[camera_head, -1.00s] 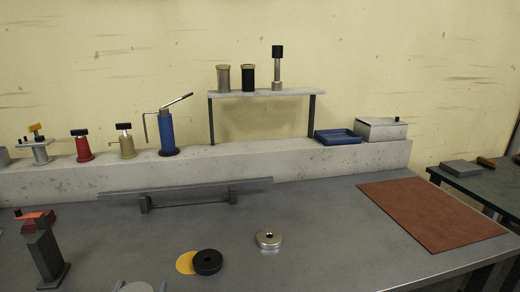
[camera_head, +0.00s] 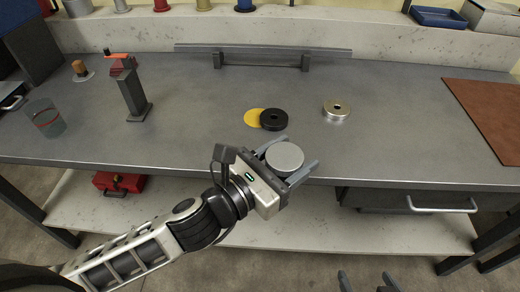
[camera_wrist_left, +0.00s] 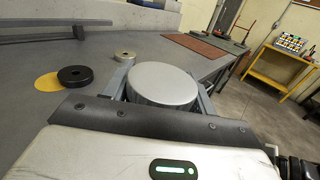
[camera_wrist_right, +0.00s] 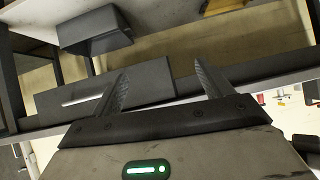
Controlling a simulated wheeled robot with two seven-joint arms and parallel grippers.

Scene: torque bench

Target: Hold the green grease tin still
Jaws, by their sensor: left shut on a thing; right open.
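A round tin with a plain grey lid (camera_head: 285,157) is between the fingers of my left gripper (camera_head: 301,151). No green shows on it; its side is mostly hidden in the head view. In the left wrist view the tin (camera_wrist_left: 162,84) sits upright between the two fingers, lid up, with a grey side. My right gripper (camera_head: 367,281) is open and empty, low at the bottom of the head view. In the right wrist view its fingers (camera_wrist_right: 168,88) stand apart below the bench.
On the bench (camera_head: 200,120) lie a black ring (camera_head: 273,120), a yellow disc (camera_head: 253,118) and a silver ring (camera_head: 336,111). A red-topped post (camera_head: 132,95) and a glass (camera_head: 46,118) stand left. A drawer (camera_head: 405,200) and a lower shelf (camera_head: 330,225) are below. Mid-bench is mostly clear.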

